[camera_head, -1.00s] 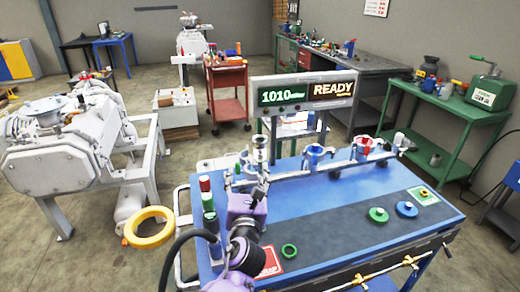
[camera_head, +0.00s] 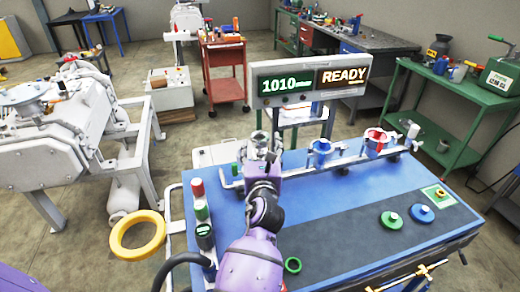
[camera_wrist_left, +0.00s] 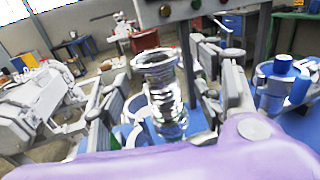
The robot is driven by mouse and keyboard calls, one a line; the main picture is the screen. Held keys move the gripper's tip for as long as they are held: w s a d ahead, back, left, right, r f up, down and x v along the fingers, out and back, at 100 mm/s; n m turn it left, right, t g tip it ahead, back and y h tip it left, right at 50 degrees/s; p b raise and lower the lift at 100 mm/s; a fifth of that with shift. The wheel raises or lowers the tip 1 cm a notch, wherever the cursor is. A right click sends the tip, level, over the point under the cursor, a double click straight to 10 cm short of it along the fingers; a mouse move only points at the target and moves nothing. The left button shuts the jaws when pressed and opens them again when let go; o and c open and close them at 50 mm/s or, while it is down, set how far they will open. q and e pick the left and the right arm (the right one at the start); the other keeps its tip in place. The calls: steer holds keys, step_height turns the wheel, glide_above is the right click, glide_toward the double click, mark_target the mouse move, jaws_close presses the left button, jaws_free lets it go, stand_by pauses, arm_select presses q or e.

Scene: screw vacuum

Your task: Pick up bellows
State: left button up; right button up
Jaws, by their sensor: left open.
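The bellows (camera_wrist_left: 163,95) is a shiny, ribbed metal tube with a wide flange on top. It stands upright in the left wrist view, at the left end of the rail on the blue bench. Its top also shows in the head view (camera_head: 258,139). My left gripper (camera_head: 262,158) is at the bellows, and the arm reaches up from the bottom of the head view. In the wrist view its open fingers (camera_wrist_left: 165,80) stand on either side of the bellows, with gaps visible. The bellows' lower end is partly hidden by the wrist. My right gripper is not in view.
A blue holder (camera_head: 320,153) and a red-and-blue holder (camera_head: 374,142) sit along the rail. A display (camera_head: 312,82) reading READY stands behind. Green (camera_head: 391,219) and blue (camera_head: 421,214) discs lie on the bench (camera_head: 340,190). A signal light (camera_head: 201,212) stands at left.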

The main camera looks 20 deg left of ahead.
mark_target(261, 146)
arm_select(q)
steer(key=x, duration=0.3)
steer(key=shift+w, duration=0.3)
steer(key=shift+a, duration=0.1)
steer(key=shift+c, duration=0.4)
steer(key=c, duration=1.4)
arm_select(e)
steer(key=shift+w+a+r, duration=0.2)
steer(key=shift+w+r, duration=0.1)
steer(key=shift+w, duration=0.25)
